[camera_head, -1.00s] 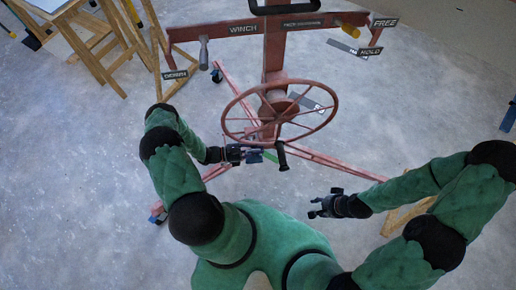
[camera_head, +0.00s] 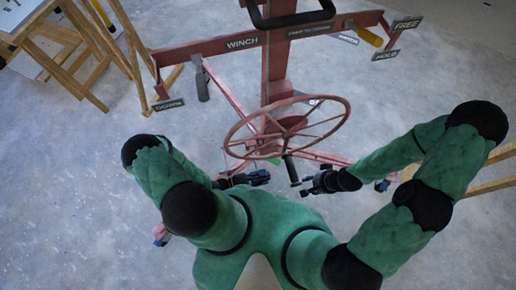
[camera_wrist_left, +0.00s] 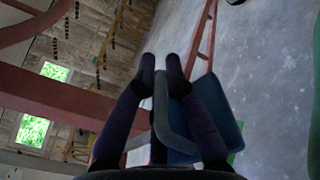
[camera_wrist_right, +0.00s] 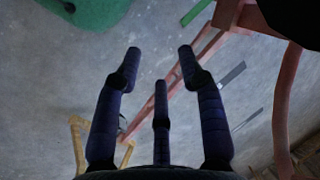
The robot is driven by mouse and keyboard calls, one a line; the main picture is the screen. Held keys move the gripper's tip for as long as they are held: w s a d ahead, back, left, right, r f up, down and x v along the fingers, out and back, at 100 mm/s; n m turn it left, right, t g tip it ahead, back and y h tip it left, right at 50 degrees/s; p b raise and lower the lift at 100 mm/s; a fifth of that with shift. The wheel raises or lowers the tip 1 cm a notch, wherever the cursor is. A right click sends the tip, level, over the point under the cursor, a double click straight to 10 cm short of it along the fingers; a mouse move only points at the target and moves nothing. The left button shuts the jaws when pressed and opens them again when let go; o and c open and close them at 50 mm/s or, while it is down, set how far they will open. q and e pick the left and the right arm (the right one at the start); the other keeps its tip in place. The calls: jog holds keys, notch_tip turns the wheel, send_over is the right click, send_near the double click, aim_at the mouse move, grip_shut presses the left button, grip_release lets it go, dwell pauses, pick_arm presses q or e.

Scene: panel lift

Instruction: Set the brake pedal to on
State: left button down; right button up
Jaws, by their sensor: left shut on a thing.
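The red panel-lift frame (camera_head: 277,75) stands ahead with its large spoked wheel (camera_head: 237,131), which has a black handle (camera_head: 291,168) hanging at its near rim. My left gripper (camera_head: 262,178) is below the wheel, left of that handle. In the left wrist view its fingers (camera_wrist_left: 160,66) are closed around a grey bent bar (camera_wrist_left: 161,100), with a blue plate (camera_wrist_left: 222,115) beside and behind it. I cannot tell whether this bar or plate is the brake pedal. My right gripper (camera_head: 303,184) is right of the handle; its fingers (camera_wrist_right: 159,56) are spread and empty.
Red legs spread over the floor. Wooden trestles (camera_head: 75,50) stand at the upper left. Floor at the left is clear.

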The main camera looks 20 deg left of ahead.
pick_arm(q)
jog(key=shift+s+d+f+m+b, duration=0.1)
jog(key=shift+d+f+m+b, duration=0.1)
jog(key=shift+f+m, duration=0.35)
jog(key=shift+s+d+f+m+b, duration=0.1)
jog(key=shift+f+m+b, duration=0.2)
jog(key=shift+f, duration=0.35)
jog(key=c, duration=1.4)
grip_release()
jog(key=shift+a, duration=0.1)
jog(key=shift+o, duration=0.2)
jog(key=shift+a, duration=0.1)
jog(key=shift+w+a, duration=0.1)
jog(key=shift+a, duration=0.2)
jog(key=v, duration=1.1)
jog(key=shift+s+a, duration=0.15)
jog(key=shift+s, duration=0.2)
